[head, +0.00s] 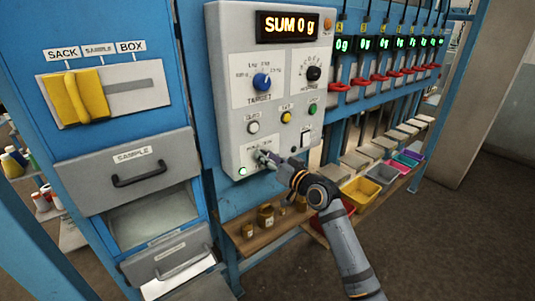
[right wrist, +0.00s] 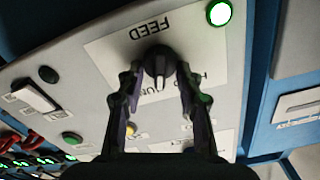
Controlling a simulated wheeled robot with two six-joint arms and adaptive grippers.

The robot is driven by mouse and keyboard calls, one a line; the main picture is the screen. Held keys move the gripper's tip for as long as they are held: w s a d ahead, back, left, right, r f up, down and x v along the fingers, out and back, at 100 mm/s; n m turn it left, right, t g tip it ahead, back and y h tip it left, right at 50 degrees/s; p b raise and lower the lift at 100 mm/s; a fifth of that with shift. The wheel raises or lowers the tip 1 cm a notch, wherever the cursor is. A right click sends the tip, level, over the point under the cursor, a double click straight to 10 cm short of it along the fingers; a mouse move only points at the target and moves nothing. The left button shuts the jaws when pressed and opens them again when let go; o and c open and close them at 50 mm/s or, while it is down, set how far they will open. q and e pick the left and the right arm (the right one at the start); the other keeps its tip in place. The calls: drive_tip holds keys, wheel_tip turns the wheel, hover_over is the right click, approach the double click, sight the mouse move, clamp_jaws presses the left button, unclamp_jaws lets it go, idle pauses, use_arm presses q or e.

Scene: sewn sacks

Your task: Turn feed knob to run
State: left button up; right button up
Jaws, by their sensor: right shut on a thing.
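The feed knob (right wrist: 160,64) is a dark knob with a light pointer mark, on a white plate marked FEED (right wrist: 118,42) on the grey control panel (head: 228,110). In the right wrist view the panel appears upside down, and the pointer mark points down in that picture. Lettering beside the knob is partly covered by my fingers. My right gripper (head: 266,158) reaches the panel's lower part; its fingers (right wrist: 158,88) are closed on both sides of the knob. A green lamp (right wrist: 219,13) near the plate is lit; it also shows in the head view (head: 242,171). My left gripper is not in view.
The panel also has a blue target knob (head: 261,82), a black knob (head: 313,73), buttons and a rocker switch (head: 305,139). The display (head: 286,26) reads SUM 0 g. A yellow handle (head: 78,97) is at left.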

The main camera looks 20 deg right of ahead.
drive_tip(key=shift+m+p, duration=0.4)
drive_tip(key=shift+m, duration=0.5)
drive_tip(key=shift+d, duration=0.1)
drive_tip(key=o, duration=1.2)
drive_tip(key=v, duration=0.7)
drive_tip(key=shift+s, duration=0.25)
